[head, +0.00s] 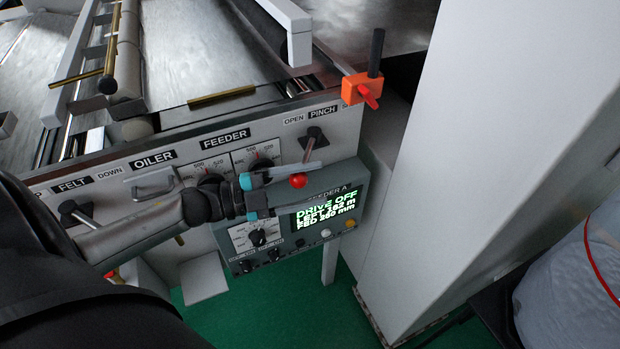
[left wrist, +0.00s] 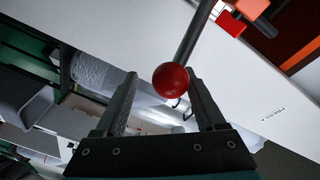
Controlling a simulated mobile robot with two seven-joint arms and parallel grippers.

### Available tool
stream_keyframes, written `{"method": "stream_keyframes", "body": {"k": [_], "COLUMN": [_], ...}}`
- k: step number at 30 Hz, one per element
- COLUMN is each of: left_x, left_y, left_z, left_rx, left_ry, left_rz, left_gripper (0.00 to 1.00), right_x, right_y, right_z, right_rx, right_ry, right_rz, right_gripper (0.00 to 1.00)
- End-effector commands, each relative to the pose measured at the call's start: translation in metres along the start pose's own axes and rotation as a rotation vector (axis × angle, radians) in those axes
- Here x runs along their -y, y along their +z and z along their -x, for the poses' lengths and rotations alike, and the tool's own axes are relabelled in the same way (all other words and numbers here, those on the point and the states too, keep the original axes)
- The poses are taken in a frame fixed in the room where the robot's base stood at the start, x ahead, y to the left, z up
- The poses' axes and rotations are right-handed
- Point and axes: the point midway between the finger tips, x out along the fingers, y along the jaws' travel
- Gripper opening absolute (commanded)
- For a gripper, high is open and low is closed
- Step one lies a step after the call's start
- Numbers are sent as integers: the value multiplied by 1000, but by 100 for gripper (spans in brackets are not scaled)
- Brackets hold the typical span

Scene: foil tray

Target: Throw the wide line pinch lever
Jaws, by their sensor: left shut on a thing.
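The pinch lever is a thin rod with a red ball knob (head: 298,181). It hangs down from a dark pivot (head: 314,133) on the white panel, under the OPEN and PINCH labels (head: 322,112). The knob shows large in the left wrist view (left wrist: 170,80), with the rod running up behind it. My right gripper is not in view.
A feeder box with a lit screen (head: 325,213) reading DRIVE OFF sits just below the knob. Dials (head: 262,163) and an OILER handle (head: 152,184) are to the left. An orange block with a black post (head: 356,88) stands above right. A white column (head: 470,150) rises at right.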

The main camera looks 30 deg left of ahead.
Motion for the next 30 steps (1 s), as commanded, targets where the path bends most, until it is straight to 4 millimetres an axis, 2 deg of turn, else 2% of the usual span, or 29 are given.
{"method": "stream_keyframes", "body": {"k": [3,13,17,23,30], "left_x": [-2,2,10,43,92], "left_y": [-1,-2,-6,-30,-64], "left_z": [0,-1,-1,0,0], "left_rx": [-2,-4,-3,-6,-6], "left_ry": [4,-2,-3,0,1], "left_rz": [2,-2,-4,-7,-5], "left_gripper": [74,74,74,74,74], "right_x": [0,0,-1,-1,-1], "right_y": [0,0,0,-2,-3], "right_z": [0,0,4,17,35], "right_rx": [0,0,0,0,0], "right_ry": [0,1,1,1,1], "right_rz": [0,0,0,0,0], "right_gripper": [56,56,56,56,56]}}
